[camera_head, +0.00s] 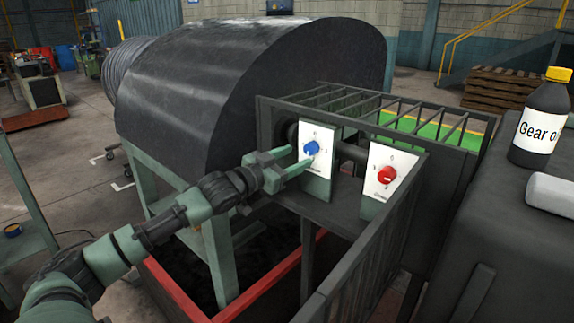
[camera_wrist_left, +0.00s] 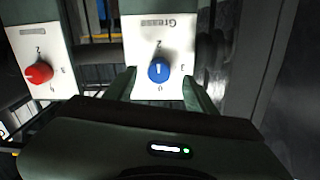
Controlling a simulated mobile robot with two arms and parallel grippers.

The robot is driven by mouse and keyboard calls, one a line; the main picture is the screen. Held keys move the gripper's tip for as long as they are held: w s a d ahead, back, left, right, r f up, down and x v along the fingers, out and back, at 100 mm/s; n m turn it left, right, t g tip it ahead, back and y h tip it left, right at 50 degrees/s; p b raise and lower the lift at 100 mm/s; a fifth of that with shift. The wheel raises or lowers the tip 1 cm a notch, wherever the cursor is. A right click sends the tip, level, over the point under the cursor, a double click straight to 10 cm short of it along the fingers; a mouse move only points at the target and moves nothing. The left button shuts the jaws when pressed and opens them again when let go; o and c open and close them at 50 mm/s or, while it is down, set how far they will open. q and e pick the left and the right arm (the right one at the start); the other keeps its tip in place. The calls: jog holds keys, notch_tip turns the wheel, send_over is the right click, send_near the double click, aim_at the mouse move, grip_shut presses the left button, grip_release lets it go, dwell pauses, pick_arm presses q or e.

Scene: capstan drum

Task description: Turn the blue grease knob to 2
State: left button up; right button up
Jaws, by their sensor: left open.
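The blue grease knob (camera_head: 311,148) sits on a white panel (camera_head: 316,180). In the left wrist view the knob (camera_wrist_left: 159,70) is seen upside down, with the word Grease and a 2 above it. Its white mark runs up and down in that picture; I cannot tell which end is the pointer. My left gripper (camera_head: 300,155) is open in front of the panel. In the wrist view its fingers (camera_wrist_left: 159,78) lie on either side of the knob, with gaps visible. How deep they reach is unclear. My right gripper is not in view.
A red knob (camera_head: 387,175) on a second white panel (camera_head: 394,157) is to the right. A slatted dark guard (camera_head: 350,262) runs in front, and a large black drum cover (camera_head: 240,85) stands behind left. A gear oil bottle (camera_head: 541,118) stands at right.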

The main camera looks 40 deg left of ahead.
pick_arm(q)
jog(key=shift+s+a, duration=0.15)
jog(key=shift+s, duration=1.15)
